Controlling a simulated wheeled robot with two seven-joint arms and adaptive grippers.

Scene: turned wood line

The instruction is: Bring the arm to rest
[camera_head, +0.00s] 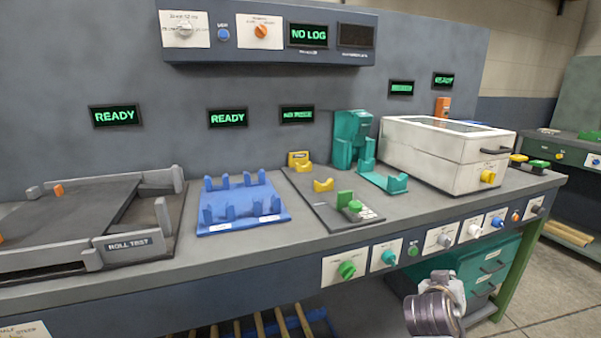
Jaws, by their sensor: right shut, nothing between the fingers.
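My right gripper (446,284) shows at the bottom right, in front of the bench's front panel and below the bench top. It is shut and empty. Its dark round wrist part faces me and hides some of the teal drawers behind it. It appears clear of the bench, though the exact gap is hard to tell. My left gripper is not in view.
The grey bench (330,246) spans the view, with knobs along its front panel. On it are a roll test frame (130,245), a blue rack (240,206), a grey plate with yellow cradles, a teal stand (350,142) and a white box (440,152). Open floor lies at right.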

